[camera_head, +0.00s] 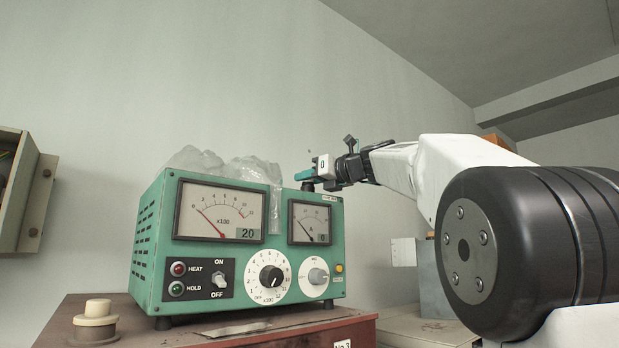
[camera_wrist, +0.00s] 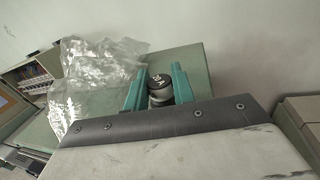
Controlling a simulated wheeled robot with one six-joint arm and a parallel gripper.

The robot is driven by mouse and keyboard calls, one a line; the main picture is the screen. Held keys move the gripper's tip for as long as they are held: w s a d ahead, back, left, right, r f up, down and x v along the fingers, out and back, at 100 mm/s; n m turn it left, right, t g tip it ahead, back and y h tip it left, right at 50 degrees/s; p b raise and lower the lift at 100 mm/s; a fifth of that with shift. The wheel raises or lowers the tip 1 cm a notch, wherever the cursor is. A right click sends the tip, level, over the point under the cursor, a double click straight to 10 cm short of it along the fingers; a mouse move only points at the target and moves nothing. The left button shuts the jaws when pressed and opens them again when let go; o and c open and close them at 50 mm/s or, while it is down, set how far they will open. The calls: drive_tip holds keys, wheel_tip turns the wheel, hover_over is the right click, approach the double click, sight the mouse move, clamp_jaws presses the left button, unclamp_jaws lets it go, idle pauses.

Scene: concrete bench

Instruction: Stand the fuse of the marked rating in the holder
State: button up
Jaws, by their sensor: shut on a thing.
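My gripper (camera_head: 303,175) is above the top right of the green instrument (camera_head: 152,262). Its teal fingers are shut on a dark-capped fuse (camera_wrist: 157,82), which stands between them in the wrist view. White lettering on the cap looks like "20 A" or "30 A"; the first digit is hard to read. The fuse's dark part (camera_head: 308,186) shows just under the fingers in the head view, close to the instrument's top. I cannot tell whether it touches. No holder can be clearly made out.
Crumpled clear plastic (camera_head: 205,163) covers part of the instrument's top, left of my gripper. A cream round knob-like piece (camera_head: 96,318) stands on the reddish bench (camera_head: 300,338) at front left. A wall box (camera_head: 22,190) is at far left, and a grey box (camera_head: 433,280) at right.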

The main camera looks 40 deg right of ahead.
idle(0.3)
drive_tip(key=o, duration=1)
drive_tip(key=v, duration=0.7)
drive_tip(key=shift+s+d, duration=0.1)
drive_tip(key=shift+s, duration=0.3)
